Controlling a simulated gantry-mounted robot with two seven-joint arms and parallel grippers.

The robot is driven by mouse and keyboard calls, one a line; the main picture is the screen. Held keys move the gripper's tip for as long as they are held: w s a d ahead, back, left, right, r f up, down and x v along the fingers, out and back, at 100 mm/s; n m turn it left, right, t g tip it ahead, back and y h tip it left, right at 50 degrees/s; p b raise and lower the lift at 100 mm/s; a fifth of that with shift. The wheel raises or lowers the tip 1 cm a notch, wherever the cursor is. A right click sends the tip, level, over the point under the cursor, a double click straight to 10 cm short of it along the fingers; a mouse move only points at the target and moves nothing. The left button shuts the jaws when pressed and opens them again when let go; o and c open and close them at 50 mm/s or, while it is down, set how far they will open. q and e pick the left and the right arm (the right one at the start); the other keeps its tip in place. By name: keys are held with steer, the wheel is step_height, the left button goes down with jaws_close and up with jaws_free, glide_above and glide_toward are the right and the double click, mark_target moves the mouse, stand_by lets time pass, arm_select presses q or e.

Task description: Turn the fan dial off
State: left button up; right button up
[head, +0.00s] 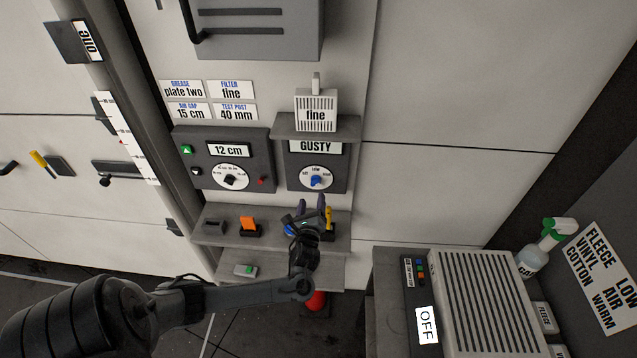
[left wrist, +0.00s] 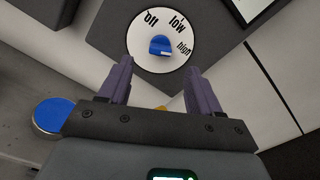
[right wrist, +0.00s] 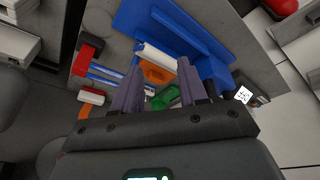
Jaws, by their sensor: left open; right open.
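The fan dial (head: 316,181) is a white disc with a blue knob on a dark grey box under a "GUSTY" label. In the left wrist view the dial (left wrist: 162,40) shows the words off, low and high, and its blue knob (left wrist: 160,46) sits in the middle. The exact mark the knob points to is hard to tell. My left gripper (head: 312,203) is open and just below the dial; in its wrist view the fingers (left wrist: 160,85) are spread on either side beneath the knob, apart from it. My right gripper (right wrist: 156,85) is open and empty, away from the dial.
A second panel (head: 223,160) reading "12 cm" stands left of the dial. A shelf (head: 270,238) below holds an orange item. A ribbed unit (head: 480,300) with an "OFF" sign is at lower right. Blue, red, orange and green items lie below my right gripper.

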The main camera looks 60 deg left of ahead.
mark_target(315, 184)
arm_select(q)
steer(key=x, duration=0.8)
steer(key=shift+w, duration=0.1)
steer(key=c, duration=1)
steer(key=shift+c, duration=0.2)
